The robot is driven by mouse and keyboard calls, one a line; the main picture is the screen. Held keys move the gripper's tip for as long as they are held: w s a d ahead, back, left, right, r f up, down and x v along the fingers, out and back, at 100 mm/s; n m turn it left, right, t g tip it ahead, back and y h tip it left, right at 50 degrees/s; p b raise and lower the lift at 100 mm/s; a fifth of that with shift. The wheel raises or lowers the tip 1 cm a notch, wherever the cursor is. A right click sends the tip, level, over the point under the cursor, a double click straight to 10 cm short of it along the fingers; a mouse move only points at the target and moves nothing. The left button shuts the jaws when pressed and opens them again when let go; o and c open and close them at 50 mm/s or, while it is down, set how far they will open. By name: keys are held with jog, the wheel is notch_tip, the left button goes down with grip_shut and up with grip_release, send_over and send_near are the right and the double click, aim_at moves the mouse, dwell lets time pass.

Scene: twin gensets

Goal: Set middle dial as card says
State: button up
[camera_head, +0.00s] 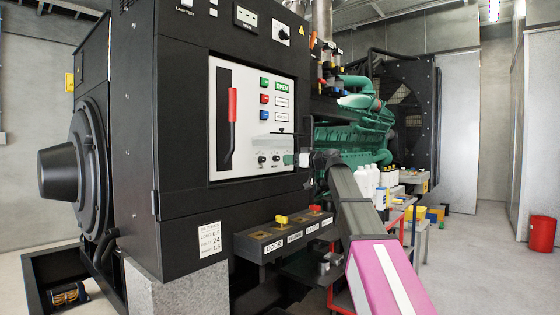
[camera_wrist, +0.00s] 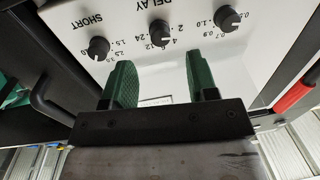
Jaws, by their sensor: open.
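The white breaker panel (camera_head: 250,100) carries a row of black dials. In the wrist view, which is turned about upside down, the middle dial (camera_wrist: 160,33), marked DELAY, sits between the SHORT dial (camera_wrist: 98,46) and a third dial (camera_wrist: 227,18). Numbers around the middle dial include 24 and 12; its pointer is too small to read. The card (camera_head: 209,238) on the cabinet's lower front appears to read DELAY 24. My gripper (camera_wrist: 160,68) is open and empty, its green fingers pointing at the panel, apart from the middle dial. My gripper (camera_head: 293,159) hides the panel's lower right in the head view.
A red-handled lever (camera_head: 231,115) stands left on the panel, with green, red and blue buttons (camera_head: 264,99) beside it. A clear cover (camera_head: 275,142) juts out above the dials. A black ledge (camera_head: 285,235) with labelled yellow and red knobs lies below. A green engine (camera_head: 350,130) stands behind right.

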aim_at(279, 159)
jog(key=x, duration=0.5)
jog(key=shift+w+a, duration=0.2)
jog(key=shift+a, duration=0.1)
jog(key=c, duration=0.9)
